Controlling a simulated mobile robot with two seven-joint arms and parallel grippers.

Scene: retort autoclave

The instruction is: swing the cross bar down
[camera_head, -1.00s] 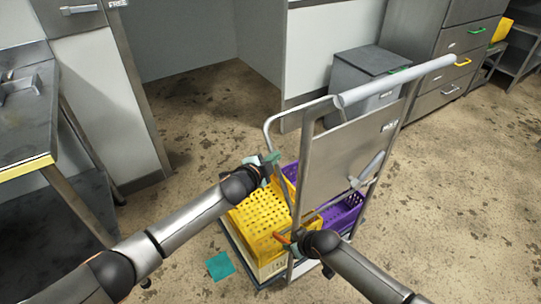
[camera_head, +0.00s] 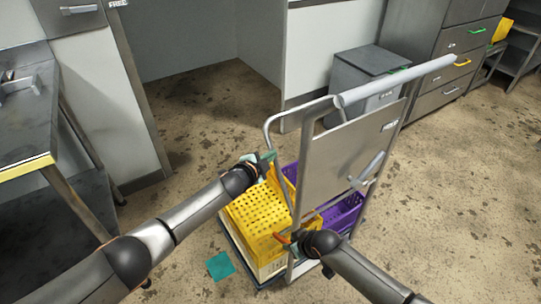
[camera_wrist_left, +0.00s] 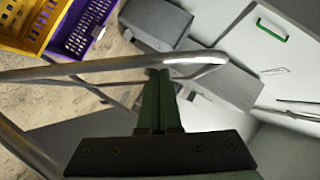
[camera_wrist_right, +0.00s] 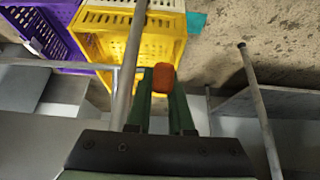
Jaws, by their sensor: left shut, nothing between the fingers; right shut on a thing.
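The trolley's upright frame has a flat panel (camera_head: 345,155), a thick grey push bar (camera_head: 395,82) and a curved tube (camera_head: 267,128) on its left. I cannot tell for certain which bar is the cross bar. My left gripper (camera_head: 268,160) is shut and empty beside the curved tube; the left wrist view shows its fingers (camera_wrist_left: 165,100) close to the tube (camera_wrist_left: 110,70). My right gripper (camera_head: 285,238) is low at the frame's left upright, shut on an orange knob (camera_wrist_right: 163,77). A long grey bar (camera_wrist_right: 130,60) runs beside those fingers in the right wrist view.
A yellow crate (camera_head: 255,215) and a purple crate (camera_head: 343,215) sit on the trolley behind the panel. A grey bin (camera_head: 365,75) and drawer cabinets (camera_head: 440,65) stand behind. A metal bench (camera_head: 30,120) is at left. A teal patch (camera_head: 220,265) lies on the floor.

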